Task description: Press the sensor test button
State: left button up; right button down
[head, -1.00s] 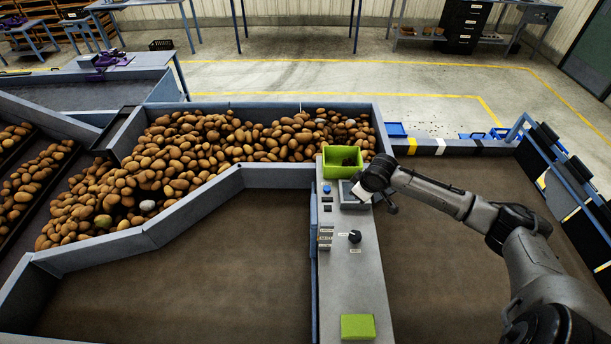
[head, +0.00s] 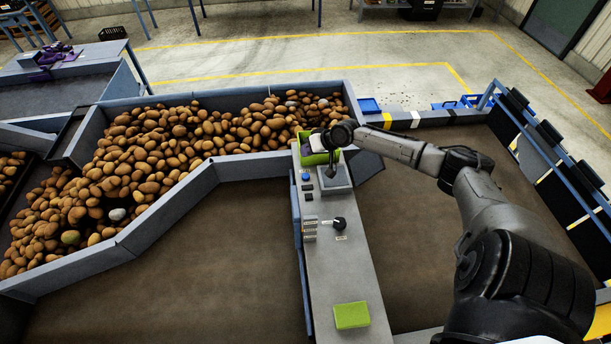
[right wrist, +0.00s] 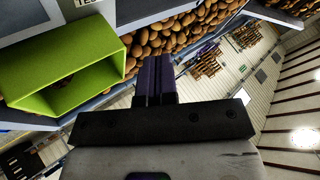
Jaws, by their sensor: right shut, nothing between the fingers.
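A grey control panel (head: 345,270) runs down the middle of the head view. A round blue button (head: 306,177) sits near its upper left edge, with smaller dark controls below it. I cannot read which control is the sensor test button. A label beginning "TE" (right wrist: 88,3) is cut off at the top of the right wrist view. My right gripper (head: 313,145) is above the panel's far end, in front of the green bin, apart from the blue button. Its dark fingers (right wrist: 154,80) are together and empty. My left gripper is out of view.
The open green bin (head: 307,158) stands at the panel's far end, close beside the fingers in the right wrist view (right wrist: 60,62). A black knob (head: 338,223) and a green block (head: 351,316) are nearer. Potatoes (head: 190,145) fill the hopper at left.

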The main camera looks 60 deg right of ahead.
jog(key=b, duration=0.7)
send_over(307, 174)
notch_tip(307, 174, down, 7)
jog(key=shift+a, duration=0.1)
jog(key=shift+f+b, duration=0.4)
jog(key=shift+f, duration=0.45)
dwell(0.5)
jog(key=shift+f, duration=0.1)
dwell(0.6)
